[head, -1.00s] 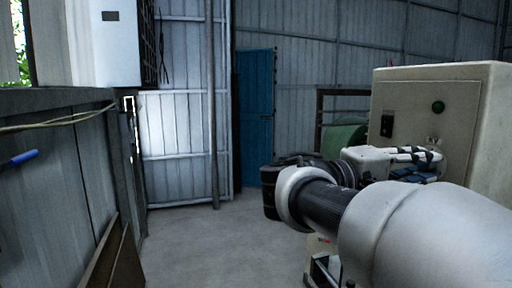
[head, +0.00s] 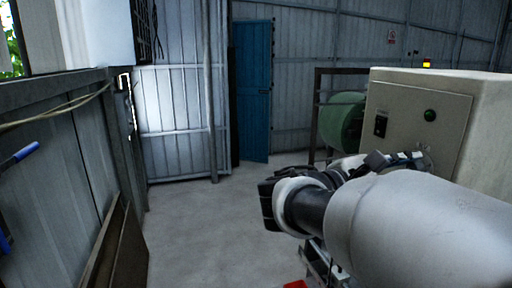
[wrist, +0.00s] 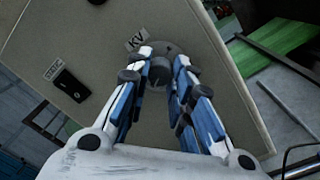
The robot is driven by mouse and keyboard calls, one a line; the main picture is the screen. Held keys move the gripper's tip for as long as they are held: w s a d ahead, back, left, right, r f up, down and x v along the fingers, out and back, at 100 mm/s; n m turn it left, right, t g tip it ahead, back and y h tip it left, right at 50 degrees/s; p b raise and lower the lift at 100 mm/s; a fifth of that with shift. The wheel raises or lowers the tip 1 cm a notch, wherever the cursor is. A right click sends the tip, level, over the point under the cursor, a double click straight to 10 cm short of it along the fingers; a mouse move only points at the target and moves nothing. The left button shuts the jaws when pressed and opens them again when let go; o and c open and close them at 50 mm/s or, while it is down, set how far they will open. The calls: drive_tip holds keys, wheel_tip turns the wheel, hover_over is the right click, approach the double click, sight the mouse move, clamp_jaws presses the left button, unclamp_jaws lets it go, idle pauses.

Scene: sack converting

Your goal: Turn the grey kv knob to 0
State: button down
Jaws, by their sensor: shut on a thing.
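The grey kv knob (wrist: 159,72) sits on the beige cabinet panel in the wrist view, beside a small plate marked KV (wrist: 137,40). My gripper (wrist: 163,62) has its blue and white fingers on both sides of the knob and is shut on it. The knob's pointer and scale cannot be made out. In the head view my gripper (head: 403,158) is at the cabinet's front face, partly behind my arm, and the knob cannot be made out there.
A green roll (head: 343,122) in a dark frame stands behind. Free floor (head: 200,225) lies left of my arm.

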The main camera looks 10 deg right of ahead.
drive_tip(key=shift+n, duration=0.3)
idle(0.4)
drive_tip(key=c, duration=1.4)
unclamp_jaws()
drive_tip(key=shift+o, duration=0.2)
drive_tip(key=shift+a, duration=0.1)
drive_tip(key=s+a, duration=0.1)
drive_tip(key=a, duration=1)
drive_tip(key=shift+s+a+f, duration=0.15)
drive_tip(key=shift+a+f, duration=0.1)
drive_tip(key=shift+a, duration=0.15)
